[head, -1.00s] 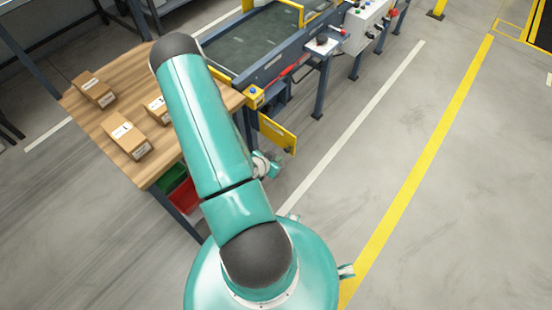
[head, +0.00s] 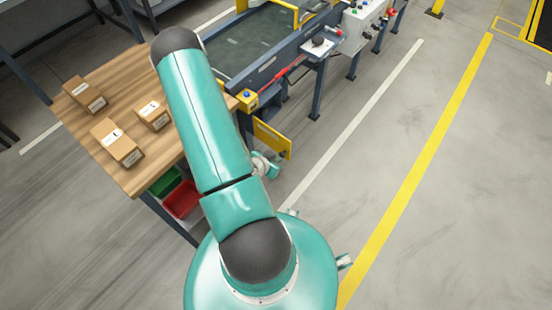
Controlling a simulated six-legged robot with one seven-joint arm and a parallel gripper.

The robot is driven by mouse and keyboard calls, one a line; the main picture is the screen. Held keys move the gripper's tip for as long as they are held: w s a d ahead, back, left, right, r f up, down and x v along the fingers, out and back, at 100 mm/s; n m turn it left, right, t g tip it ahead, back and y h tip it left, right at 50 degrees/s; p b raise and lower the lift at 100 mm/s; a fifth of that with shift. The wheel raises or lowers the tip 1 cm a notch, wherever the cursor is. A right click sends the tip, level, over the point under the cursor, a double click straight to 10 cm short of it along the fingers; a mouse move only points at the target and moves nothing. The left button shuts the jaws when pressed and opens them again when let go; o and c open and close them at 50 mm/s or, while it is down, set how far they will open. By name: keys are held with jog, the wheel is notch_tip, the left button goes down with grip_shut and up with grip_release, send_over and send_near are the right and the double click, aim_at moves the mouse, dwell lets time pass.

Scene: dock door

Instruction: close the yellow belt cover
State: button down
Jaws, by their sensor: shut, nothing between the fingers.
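The yellow belt cover, as far as I can tell the yellow panel (head: 272,138), hangs at the near end of the conveyor, below the belt's level and beside the wooden table. Its left part is hidden behind my arm. My gripper (head: 270,164) shows only in part, small and grey-teal, at the right edge of my arm. It is shut and empty, just below the panel in the picture. I cannot tell whether it touches the panel.
The wooden table (head: 112,82) bears cardboard boxes (head: 117,142), with green (head: 165,181) and red (head: 183,199) bins underneath. The conveyor belt (head: 250,45) runs behind, with a control box (head: 364,22) on its right side. The floor to the right is clear.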

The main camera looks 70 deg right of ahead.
aim_at(289, 149)
jog(key=shift+d, duration=0.15)
jog(key=s+d, duration=0.1)
jog(key=d, duration=0.1)
jog(key=s+d, duration=0.3)
jog(key=d, duration=0.1)
jog(key=shift+s+d, duration=0.1)
jog(key=shift+s, duration=0.05)
jog(key=w+d+n+t, duration=0.2)
jog(key=d+n+t, duration=0.3)
jog(key=d, duration=0.5)
jog(key=w+d+n+t+y, duration=0.1)
jog(key=w+d+n+t, duration=0.2)
jog(key=d+n+t, duration=0.2)
jog(key=d+n, duration=0.2)
jog(key=d, duration=0.2)
jog(key=shift+d+n, duration=0.3)
jog(key=shift+d, duration=0.05)
jog(key=shift+w+d, duration=0.1)
jog(key=shift+w, duration=0.05)
